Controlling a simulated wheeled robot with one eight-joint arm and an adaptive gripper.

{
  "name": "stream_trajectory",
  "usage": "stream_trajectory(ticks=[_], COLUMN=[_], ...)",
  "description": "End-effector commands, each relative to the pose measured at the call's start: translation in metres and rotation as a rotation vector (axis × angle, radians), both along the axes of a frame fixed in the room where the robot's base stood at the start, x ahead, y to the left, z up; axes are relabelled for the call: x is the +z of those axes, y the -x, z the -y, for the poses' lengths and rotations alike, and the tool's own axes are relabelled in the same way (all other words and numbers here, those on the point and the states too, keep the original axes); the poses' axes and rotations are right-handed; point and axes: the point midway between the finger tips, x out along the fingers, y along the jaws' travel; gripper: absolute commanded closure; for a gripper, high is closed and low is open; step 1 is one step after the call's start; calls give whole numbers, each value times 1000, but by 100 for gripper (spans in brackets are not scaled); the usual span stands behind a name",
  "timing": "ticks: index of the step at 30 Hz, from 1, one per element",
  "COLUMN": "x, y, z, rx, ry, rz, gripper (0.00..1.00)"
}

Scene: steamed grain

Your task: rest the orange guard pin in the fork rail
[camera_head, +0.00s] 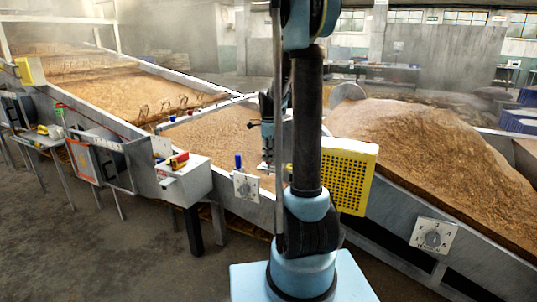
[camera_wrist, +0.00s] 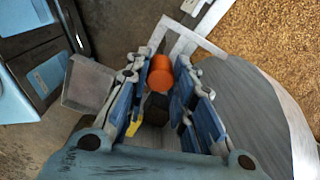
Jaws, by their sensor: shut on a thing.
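The orange guard pin (camera_wrist: 160,72) is in the wrist view, between the blue and dark fingers of my gripper (camera_wrist: 164,88). My gripper is shut on it, and the pin's round end shows beyond the fingertips. A dark part fills the space behind the pin between the fingers. In the head view my gripper (camera_head: 267,163) hangs at the near edge of the grain bed, left of my arm's column; the pin cannot be made out there. A light grey angled bracket (camera_wrist: 196,39) lies just beyond the fingertips in the wrist view; I cannot tell whether it is the fork rail.
A yellow perforated panel (camera_head: 350,178) stands right of my arm. A grey box with red and yellow items (camera_head: 179,160) and a blue knob (camera_head: 238,160) sit along the trough's near wall. Grain (camera_head: 425,138) heaps at right. Open floor lies front left.

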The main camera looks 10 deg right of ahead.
Motion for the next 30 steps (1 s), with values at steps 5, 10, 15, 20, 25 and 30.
stream_trajectory(ticks=[5,10,15,20,25,30], x=[-7,-13,-17,-18,-19,-19], y=[0,0,0,0,0,0], z=[0,0,1,1,1,1], rx=[0,-1,-2,-2,-2,-2], ry=[0,0,0,0,0,0], rz=[0,0,0,0,0,0], gripper=[100,100,100,100,100,59])
